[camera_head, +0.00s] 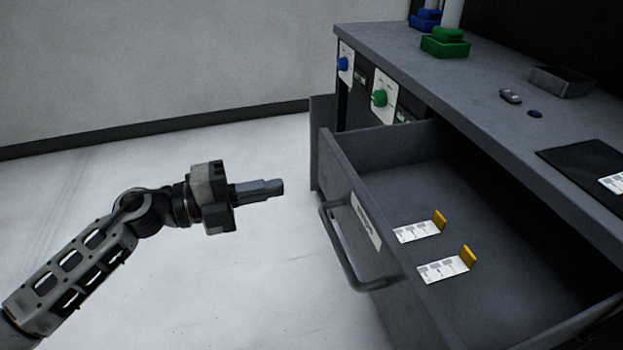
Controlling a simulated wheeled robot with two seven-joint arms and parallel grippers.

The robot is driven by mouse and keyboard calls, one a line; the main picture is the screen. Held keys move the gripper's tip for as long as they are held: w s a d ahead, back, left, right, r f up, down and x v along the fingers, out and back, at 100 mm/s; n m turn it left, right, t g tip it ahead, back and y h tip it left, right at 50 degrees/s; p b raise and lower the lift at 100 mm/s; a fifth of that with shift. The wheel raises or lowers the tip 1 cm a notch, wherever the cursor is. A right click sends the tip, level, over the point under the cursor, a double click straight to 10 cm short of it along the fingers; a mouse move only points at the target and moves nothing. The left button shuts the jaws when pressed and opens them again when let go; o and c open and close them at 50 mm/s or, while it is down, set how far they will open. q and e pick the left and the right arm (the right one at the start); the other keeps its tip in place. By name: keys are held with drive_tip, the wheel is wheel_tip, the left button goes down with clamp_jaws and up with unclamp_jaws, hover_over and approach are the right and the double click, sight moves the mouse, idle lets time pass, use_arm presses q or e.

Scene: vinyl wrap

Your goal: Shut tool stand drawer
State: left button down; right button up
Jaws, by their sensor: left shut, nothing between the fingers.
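The tool stand (465,75) is a grey cabinet on the right. Its drawer (400,255) is pulled well open toward the left. The drawer front has a dark bar handle (345,250) and a white label (366,221). Inside lie two white cards with yellow ends, one farther back (415,232) and one nearer (442,270). My left gripper (280,187) is shut and empty. It appears left of the drawer front and handle, with a gap between them in the picture. My right gripper is not in view.
On the stand top are a green holder (445,43), a blue holder (425,20), a small grey tray (561,81), a small dark device (511,96) and a black mat (585,160). Blue and green knobs (379,98) sit on its front. The white floor at left is clear.

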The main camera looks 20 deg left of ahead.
sight(329, 176)
use_arm(q)
drive_tip(key=x, duration=0.7)
drive_tip(key=shift+w+d, duration=0.2)
drive_tip(key=shift+w, duration=0.1)
